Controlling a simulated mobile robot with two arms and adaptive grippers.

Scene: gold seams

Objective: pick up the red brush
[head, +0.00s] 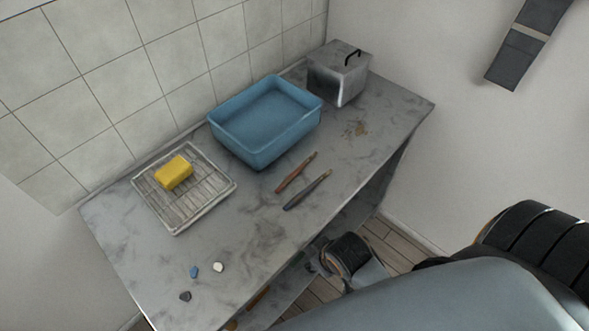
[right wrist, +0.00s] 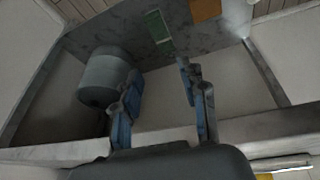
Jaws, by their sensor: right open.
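A brush with a reddish-brown handle (head: 294,173) lies on the grey marble worktop (head: 240,240), in front of the blue basin. A second, dark blue-grey brush (head: 305,192) lies beside it, nearer the front edge. My right gripper (head: 318,259) is beyond the worktop's front edge, lower than the top and apart from both brushes; my arm partly hides it. In the right wrist view my right gripper (right wrist: 162,92) is open with nothing between its fingers. Neither brush can be made out in that view. My left gripper is not in view.
A blue basin (head: 265,152), a metal box with a black handle (head: 338,80), and a wire rack (head: 205,207) with a yellow sponge (head: 174,173) stand on the worktop. Small stones (head: 218,267) lie front left. A grey cylinder (right wrist: 108,76) and a green item (right wrist: 158,27) show below.

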